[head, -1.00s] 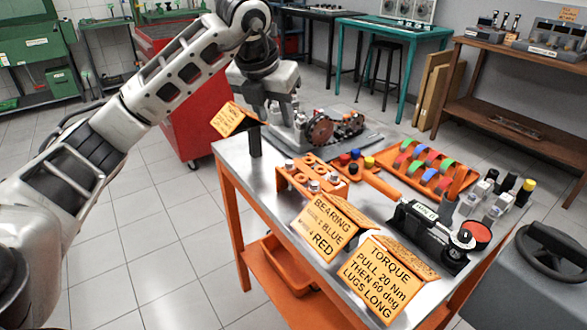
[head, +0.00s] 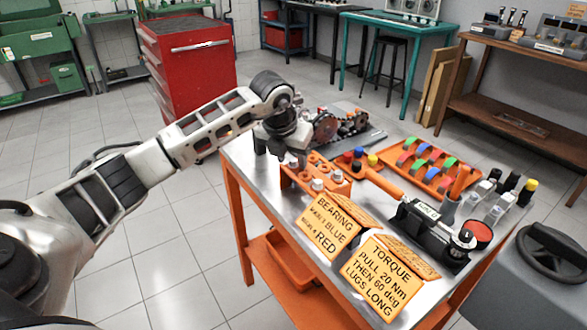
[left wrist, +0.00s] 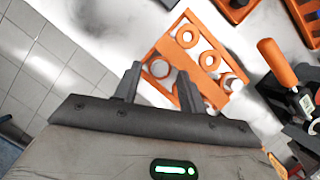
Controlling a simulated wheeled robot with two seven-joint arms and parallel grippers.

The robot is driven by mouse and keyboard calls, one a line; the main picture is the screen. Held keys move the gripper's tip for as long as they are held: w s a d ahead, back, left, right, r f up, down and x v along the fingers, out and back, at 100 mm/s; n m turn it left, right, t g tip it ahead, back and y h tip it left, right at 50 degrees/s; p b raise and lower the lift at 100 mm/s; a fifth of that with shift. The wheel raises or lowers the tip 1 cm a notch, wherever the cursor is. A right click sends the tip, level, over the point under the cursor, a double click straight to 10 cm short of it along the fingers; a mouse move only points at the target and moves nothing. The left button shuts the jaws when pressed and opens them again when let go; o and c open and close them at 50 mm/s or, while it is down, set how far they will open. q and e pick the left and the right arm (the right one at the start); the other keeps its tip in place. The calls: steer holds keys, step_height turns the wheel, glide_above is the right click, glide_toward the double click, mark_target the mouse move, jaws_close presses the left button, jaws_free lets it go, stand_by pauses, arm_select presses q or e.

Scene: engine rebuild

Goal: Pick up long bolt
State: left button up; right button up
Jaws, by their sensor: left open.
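Several silver-headed bolts stand in an orange bolt rack (head: 327,192) near the left edge of the steel table. One bolt head (head: 317,184) shows at the rack's front; I cannot tell which bolt is the long one. In the left wrist view the orange rack (left wrist: 204,62) lies beyond the fingertips, with round holes and pale bolt heads in it. My left gripper (head: 280,155) is open and empty over the rack's back-left end; it also shows in the left wrist view (left wrist: 158,72). The fingers and wrist hide part of the rack. My right gripper is out of view.
Orange bearing sign (head: 328,226) and torque sign (head: 382,278) stand at the table's front. A torque tester (head: 430,228), an orange-handled tool (head: 383,182) and an orange tray (head: 440,185) of coloured shells lie right of the rack. An engine assembly (head: 340,128) stands behind.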

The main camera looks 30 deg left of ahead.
arm_select(q)
jaws_close()
step_height(320, 180, up, 10)
steer(key=shift+b, duration=0.35)
steer(key=shift+f, duration=0.1)
stand_by(0.4)
